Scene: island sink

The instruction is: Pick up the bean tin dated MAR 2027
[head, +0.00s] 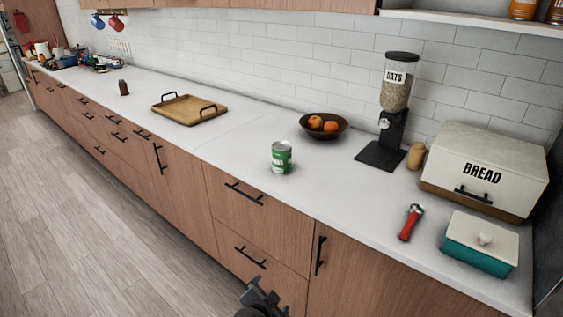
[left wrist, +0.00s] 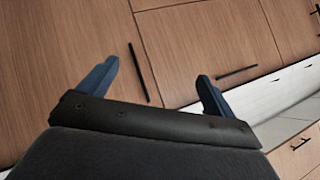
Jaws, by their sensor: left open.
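A green and white tin (head: 281,158) stands upright on the white counter, left of the dark bowl and close to the counter's front edge. Its date is too small to read, so I cannot tell whether it says MAR 2027. My left gripper (head: 262,297) is low at the bottom of the head view, in front of the drawers and below the counter top, well apart from the tin. In the left wrist view my left gripper (left wrist: 158,71) is open and empty, with its two blue fingers spread before wooden cabinet fronts. My right gripper is not in view.
A bowl of oranges (head: 323,126), an oats dispenser (head: 384,120) and a bread box (head: 484,170) stand behind and right of the tin. A red-handled tool (head: 410,224) and teal dish (head: 480,247) lie right. A wooden tray (head: 189,110) sits left. Counter around the tin is clear.

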